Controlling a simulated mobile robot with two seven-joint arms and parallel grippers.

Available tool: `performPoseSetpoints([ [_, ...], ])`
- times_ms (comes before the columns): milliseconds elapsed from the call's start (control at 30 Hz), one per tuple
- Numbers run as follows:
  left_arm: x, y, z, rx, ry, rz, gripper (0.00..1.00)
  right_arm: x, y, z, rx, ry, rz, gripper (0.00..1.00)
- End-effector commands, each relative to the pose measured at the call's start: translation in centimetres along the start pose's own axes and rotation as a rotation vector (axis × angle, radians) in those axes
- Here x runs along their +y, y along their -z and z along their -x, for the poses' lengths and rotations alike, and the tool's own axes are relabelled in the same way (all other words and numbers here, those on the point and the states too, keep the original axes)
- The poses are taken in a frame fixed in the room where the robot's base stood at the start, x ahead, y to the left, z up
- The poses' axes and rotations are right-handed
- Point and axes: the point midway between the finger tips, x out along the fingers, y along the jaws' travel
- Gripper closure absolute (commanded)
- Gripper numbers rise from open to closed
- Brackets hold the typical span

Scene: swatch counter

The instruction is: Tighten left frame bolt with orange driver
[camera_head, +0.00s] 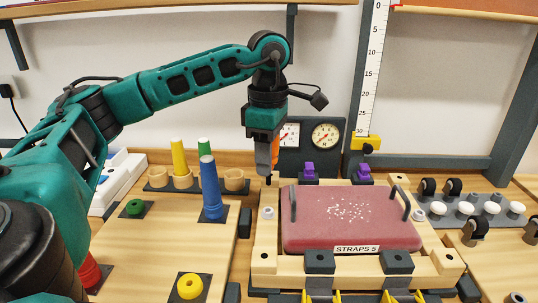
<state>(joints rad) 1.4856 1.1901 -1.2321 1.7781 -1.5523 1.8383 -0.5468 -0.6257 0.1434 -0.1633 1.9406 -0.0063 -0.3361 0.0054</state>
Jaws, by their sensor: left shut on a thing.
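My left gripper (266,160) hangs pointing down, shut on the orange driver (275,150). Little of the driver's orange shows, as the gripper hides most of it. A dark tip shows just below the fingers, near the far left corner of the wooden frame (264,240). The left frame bolt (268,213), silver, sits on the frame's left rail, lower in the picture than the tip. I see a gap between them. A matching bolt (419,214) sits on the right rail. My right gripper is not in view.
The frame surrounds a maroon pad (350,235) labelled STRAPS 5, with dark upright handles at both sides. Blue (210,190) and yellow (178,157) cones stand to the left. Gauges (325,136) stand behind. Casters and white knobs (491,208) lie right.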

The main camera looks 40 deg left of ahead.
Motion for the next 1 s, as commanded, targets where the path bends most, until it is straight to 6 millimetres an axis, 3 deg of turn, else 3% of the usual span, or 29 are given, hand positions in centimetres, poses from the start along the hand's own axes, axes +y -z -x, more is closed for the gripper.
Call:
performPoseSetpoints([
  [267, 0.0, 0.1, -1.0, 0.000, 0.000, 0.000, 0.88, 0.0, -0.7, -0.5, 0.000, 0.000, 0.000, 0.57],
  [600, 0.0, 0.1, -4.5, 0.000, -0.002, 0.001, 0.88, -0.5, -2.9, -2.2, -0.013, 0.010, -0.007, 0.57],
  [800, 0.0, 0.0, -6.1, 0.000, 0.000, 0.000, 0.88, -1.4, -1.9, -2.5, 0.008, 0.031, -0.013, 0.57],
  [1000, 0.1, 0.0, -6.2, 0.000, -0.002, -0.001, 0.88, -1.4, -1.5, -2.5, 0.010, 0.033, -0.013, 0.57],
])
